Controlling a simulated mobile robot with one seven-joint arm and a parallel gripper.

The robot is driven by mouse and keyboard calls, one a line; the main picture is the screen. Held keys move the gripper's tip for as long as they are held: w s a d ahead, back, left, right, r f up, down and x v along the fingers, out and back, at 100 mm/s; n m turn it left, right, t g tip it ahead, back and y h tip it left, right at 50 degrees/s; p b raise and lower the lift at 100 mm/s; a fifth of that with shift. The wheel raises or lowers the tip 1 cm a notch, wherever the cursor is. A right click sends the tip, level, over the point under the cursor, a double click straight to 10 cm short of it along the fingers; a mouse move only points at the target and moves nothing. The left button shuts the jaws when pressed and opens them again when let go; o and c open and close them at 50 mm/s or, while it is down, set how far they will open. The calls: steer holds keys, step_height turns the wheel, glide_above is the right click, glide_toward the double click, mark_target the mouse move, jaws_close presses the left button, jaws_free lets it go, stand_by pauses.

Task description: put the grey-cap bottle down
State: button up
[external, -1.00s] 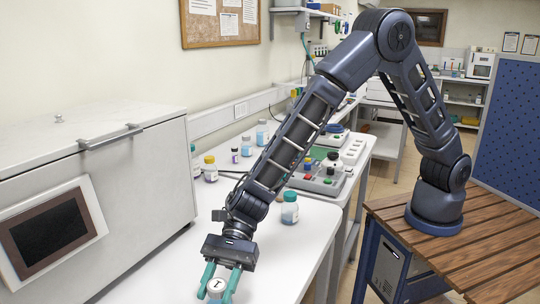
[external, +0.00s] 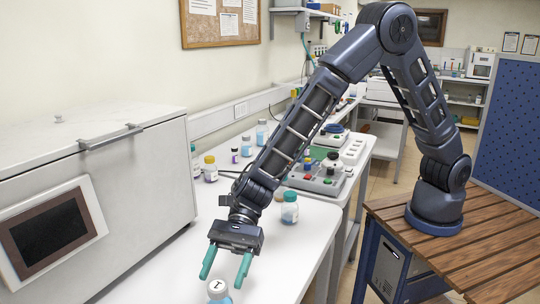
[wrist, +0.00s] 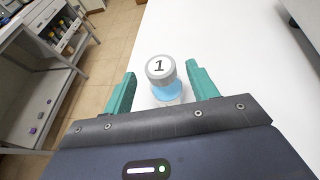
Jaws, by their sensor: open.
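The grey-cap bottle (external: 219,292) stands upright on the white table at the bottom of the external view, cut off by the frame edge. Its cap is marked "1" and its contents look light blue. It also shows in the wrist view (wrist: 162,79), between and beyond the green fingertips. My gripper (external: 226,268) is open and empty, above the bottle and apart from it. The fingers also show in the wrist view (wrist: 159,88), one on each side of the bottle.
The white table (external: 165,275) is clear around the bottle. A white chest with a dark screen (external: 48,237) stands at left. A teal-capped bottle (external: 289,210) stands behind my gripper, and several other bottles stand farther back. In the wrist view, the table's left edge drops to a tiled floor (wrist: 112,40).

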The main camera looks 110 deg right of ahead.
steer(key=s+d+r+m+t+h, duration=0.2)
steer(key=s+d+r+m+h, duration=0.15)
steer(key=d+r+m, duration=0.45)
steer(key=s+d+r+m+t+h, duration=0.35)
steer(key=d+r+m, duration=0.25)
steer(key=r, duration=0.3)
steer(key=s+d+r+m+g+h, duration=0.2)
steer(key=s+d+r+m+h, duration=0.4)
steer(key=s+m, duration=0.55)
steer(key=s+a+m+g+y, duration=0.1)
steer(key=s+m+g, duration=0.2)
steer(key=s+m, duration=0.8)
steer(key=s+a+f+m+g, duration=0.1)
steer(key=s+m+g, duration=0.2)
steer(key=s+m, duration=0.7)
steer(key=s, duration=1.3)
steer(key=shift+s+a+f+m+y, duration=0.2)
steer(key=shift+a+f+m+y, duration=0.05)
steer(key=shift+a+m+y, duration=0.15)
steer(key=shift+g, duration=0.25)
steer(key=o, duration=0.7)
steer(key=shift+d, duration=0.1)
steer(key=shift+c, duration=0.2)
